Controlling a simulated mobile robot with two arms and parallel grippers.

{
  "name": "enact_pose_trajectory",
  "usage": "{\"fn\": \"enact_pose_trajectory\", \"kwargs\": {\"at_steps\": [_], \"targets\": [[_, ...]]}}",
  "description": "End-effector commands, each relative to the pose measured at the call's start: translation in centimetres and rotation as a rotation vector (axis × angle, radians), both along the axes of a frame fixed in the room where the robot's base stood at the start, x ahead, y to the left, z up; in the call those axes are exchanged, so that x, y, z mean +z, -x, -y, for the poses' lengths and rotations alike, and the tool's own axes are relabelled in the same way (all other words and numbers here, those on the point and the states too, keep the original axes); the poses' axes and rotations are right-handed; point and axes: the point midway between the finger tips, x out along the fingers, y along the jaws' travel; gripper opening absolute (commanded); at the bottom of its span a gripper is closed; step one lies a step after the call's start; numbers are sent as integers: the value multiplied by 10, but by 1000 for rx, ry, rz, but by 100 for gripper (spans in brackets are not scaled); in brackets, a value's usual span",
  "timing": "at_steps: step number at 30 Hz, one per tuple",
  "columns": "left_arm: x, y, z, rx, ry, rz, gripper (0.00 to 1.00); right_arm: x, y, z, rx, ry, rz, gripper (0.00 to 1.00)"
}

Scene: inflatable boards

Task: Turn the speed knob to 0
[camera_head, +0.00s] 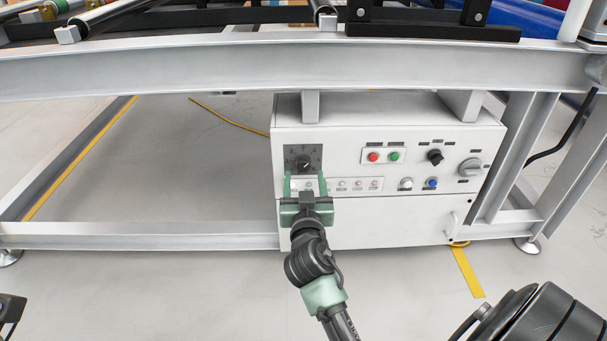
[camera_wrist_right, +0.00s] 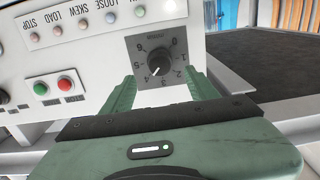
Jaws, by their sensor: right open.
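The speed knob (camera_head: 304,163) is a round black dial on a dark grey square plate at the left of the white control box. In the right wrist view the knob (camera_wrist_right: 159,61) appears upside down, with numbers around it and a white pointer mark directed down toward the low-middle numbers; the exact number is hard to read. My right gripper (camera_head: 305,181) is open just in front of the plate. Its two green fingers (camera_wrist_right: 158,92) lie on either side of the plate's near part, apart from the knob. My left gripper is not clearly in view.
The white control box (camera_head: 400,225) also carries red (camera_head: 373,156) and green (camera_head: 394,155) buttons, a black selector (camera_head: 435,157), a grey rotary switch (camera_head: 470,167) and a row of small lamps beside the gripper. A grey steel beam (camera_head: 200,70) runs above the box. The floor in front is open.

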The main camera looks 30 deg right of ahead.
Motion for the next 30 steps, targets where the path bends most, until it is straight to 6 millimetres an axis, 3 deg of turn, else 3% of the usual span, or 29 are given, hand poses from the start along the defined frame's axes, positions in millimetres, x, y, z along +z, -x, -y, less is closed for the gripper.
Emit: {"fn": "enact_pose_trajectory", "kwargs": {"at_steps": [9, 20, 23, 27, 30], "targets": [[4, 4, 1, 3, -3, 35, 70, -1, -40, 24, 2, 3, -1, 59], [7, 5, 1, 2, -4, 42, 70, -1, -46, 28, 2, 1, -3, 59], [7, 5, 1, 2, -4, 42, 70, -1, -46, 28, 2, 1, -3, 37], [7, 5, 1, 2, -4, 42, 70, -1, -46, 28, 2, 1, -3, 0], [7, 4, 2, 2, -4, 42, 70, -1, -46, 28, 2, 2, -4, 0]]}}
